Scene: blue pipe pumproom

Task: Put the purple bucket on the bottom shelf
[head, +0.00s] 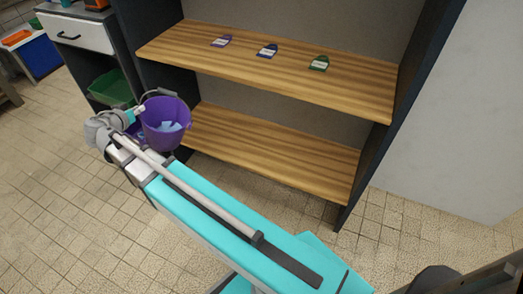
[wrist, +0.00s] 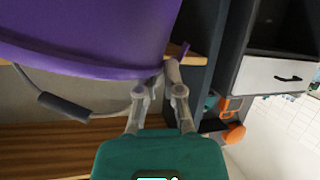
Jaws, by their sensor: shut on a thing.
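The purple bucket (head: 166,126) hangs upright at my gripper (head: 140,110), in front of the left end of the bottom shelf (head: 275,155) in the head view. Something pale blue shows inside it. In the wrist view the bucket (wrist: 85,35) fills the upper left, with its wire handle and dark grip (wrist: 63,106) hanging loose. My gripper (wrist: 172,75) is shut at the bucket's rim; the exact contact is partly hidden. The bottom shelf is a bare wooden board.
The upper shelf (head: 290,82) carries three small labelled items, purple, blue and green. A dark upright (head: 372,150) bounds the shelves on the right. To the left stand a cabinet with a white drawer (head: 75,34) and a green bin (head: 112,89). Tiled floor lies open in front.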

